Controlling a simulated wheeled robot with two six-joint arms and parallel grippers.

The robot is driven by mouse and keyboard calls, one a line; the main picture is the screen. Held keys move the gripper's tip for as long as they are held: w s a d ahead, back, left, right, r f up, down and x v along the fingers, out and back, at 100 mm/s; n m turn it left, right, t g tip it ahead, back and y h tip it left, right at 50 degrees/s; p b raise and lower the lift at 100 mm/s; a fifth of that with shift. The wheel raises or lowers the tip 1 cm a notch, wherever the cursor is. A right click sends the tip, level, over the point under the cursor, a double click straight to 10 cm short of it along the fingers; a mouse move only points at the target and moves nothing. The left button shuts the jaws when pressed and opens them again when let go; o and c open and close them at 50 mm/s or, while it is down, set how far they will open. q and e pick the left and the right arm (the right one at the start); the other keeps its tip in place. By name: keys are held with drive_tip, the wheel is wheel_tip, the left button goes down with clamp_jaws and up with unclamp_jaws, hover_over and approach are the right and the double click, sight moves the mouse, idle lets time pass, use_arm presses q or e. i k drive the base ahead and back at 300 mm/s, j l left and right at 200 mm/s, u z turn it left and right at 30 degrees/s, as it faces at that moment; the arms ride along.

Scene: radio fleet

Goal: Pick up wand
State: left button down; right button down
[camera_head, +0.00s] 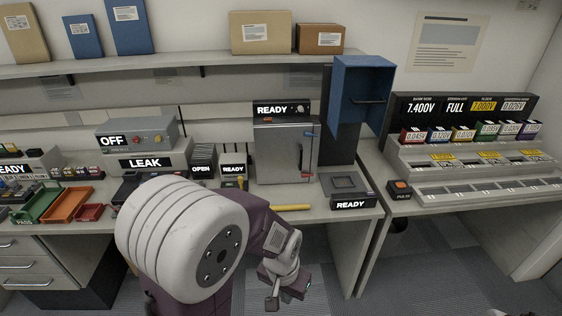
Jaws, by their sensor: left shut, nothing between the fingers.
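A thin yellow rod (293,207), which may be the wand, lies flat along the front of the bench, below the grey READY cabinet. Its left part may be hidden behind my arm. My left gripper (284,292) is shut and empty. It hangs low in front of the bench edge, below the rod in the picture and apart from it. My large white and purple left arm covers part of the bench front. My right gripper is not in view.
A grey READY cabinet (284,150) stands behind the rod. A low READY unit (347,188) sits to its right, under a blue open box (362,90). Green (38,205) and orange (67,204) trays lie at left. A gap separates the bench from the right-hand table.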

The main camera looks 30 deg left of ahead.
sight(296, 206)
drive_tip(key=i+j+u, duration=0.2)
drive_tip(key=i, duration=0.2)
drive_tip(key=i+j+u, duration=0.2)
drive_tip(key=i, duration=0.15)
drive_tip(key=i+j+u, duration=0.2)
drive_tip(key=i, duration=0.2)
drive_tip(key=l, duration=0.1)
